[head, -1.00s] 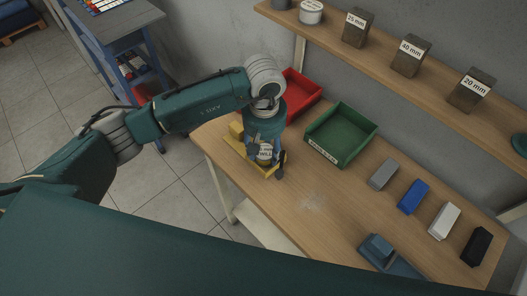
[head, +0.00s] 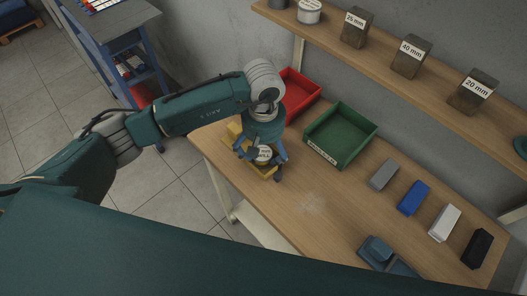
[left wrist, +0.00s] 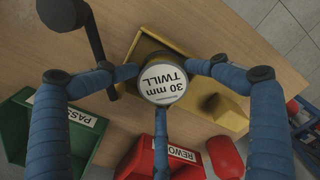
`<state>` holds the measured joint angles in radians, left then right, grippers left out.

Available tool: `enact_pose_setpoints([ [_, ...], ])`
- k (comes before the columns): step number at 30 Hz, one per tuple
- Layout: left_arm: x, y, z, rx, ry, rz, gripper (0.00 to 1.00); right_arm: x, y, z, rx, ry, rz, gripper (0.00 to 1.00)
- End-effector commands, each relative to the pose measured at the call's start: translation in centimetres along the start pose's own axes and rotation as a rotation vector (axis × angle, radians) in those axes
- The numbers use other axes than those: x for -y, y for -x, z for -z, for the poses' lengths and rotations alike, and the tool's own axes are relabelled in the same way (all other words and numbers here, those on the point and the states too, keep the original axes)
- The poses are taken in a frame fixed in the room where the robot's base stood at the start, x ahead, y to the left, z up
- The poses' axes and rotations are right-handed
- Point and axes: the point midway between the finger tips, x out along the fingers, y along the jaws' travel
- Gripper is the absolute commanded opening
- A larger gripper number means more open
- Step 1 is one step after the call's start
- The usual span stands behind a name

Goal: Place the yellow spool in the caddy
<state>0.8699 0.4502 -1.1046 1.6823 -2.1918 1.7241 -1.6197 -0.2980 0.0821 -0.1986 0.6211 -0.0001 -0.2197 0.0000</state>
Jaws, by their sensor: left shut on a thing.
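The spool (head: 263,154) has a pale round label reading "30 mm TWILL" and also shows in the left wrist view (left wrist: 162,82). Its yellow side is mostly hidden by fingers. My left gripper (head: 262,158) has blue fingers closed around the spool from several sides, label facing the wrist. The yellow caddy (left wrist: 228,117) lies below and beside the spool at the bench's left end. It is partly hidden by the gripper in the head view. I cannot tell whether the spool touches the caddy floor. My right gripper is not in view.
A red bin (head: 299,94) and a green bin (head: 350,131) stand behind the gripper. Grey, blue, white and black blocks (head: 413,198) line the right side. A shelf (head: 385,53) with labelled blocks hangs above. The bench middle (head: 300,207) is clear.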

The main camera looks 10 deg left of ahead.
Motion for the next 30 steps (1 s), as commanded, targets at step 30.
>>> enact_pose_setpoints([
  [30,0.1,12.9,-0.2,0.007,-0.003,0.007,0.64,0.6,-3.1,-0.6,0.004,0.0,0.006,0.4],
])
